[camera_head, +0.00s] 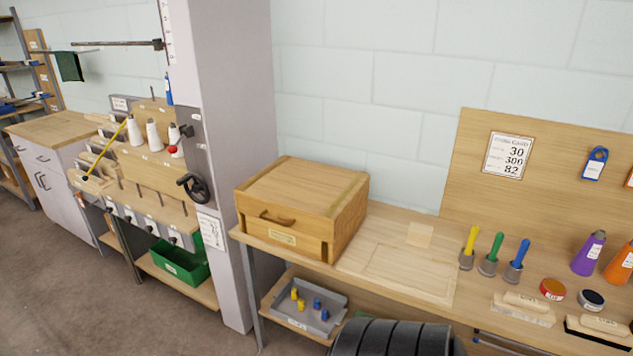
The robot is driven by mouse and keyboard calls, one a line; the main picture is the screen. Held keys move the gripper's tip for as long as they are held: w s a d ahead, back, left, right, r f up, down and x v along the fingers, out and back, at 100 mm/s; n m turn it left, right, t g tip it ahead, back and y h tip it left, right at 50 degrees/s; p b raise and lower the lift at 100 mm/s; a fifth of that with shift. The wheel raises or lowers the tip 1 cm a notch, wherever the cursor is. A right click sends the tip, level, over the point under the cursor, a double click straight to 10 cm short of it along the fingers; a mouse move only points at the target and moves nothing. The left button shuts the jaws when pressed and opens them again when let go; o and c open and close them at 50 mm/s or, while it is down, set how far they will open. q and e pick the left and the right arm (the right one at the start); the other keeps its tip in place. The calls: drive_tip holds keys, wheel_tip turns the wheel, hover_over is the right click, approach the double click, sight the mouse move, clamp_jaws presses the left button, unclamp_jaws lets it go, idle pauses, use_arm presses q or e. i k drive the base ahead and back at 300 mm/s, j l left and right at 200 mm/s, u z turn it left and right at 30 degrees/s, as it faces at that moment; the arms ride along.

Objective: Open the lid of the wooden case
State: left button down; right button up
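The wooden case (300,208) sits on the left end of the workbench, against the grey column. Its flat lid (303,185) is shut, with darker strips along two edges. A wooden handle (277,219) and a small label (282,238) show on its front face. Neither of my grippers is in view.
The workbench top (395,262) is clear just right of the case. Yellow, green and blue handled tools (491,258), brushes (522,308) and round tins (552,289) stand farther right. A grey tray (309,318) is on the lower shelf. The grey column (235,130) rises left of the case.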

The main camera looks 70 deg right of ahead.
sight(318, 200)
drive_tip(key=z, duration=1.8)
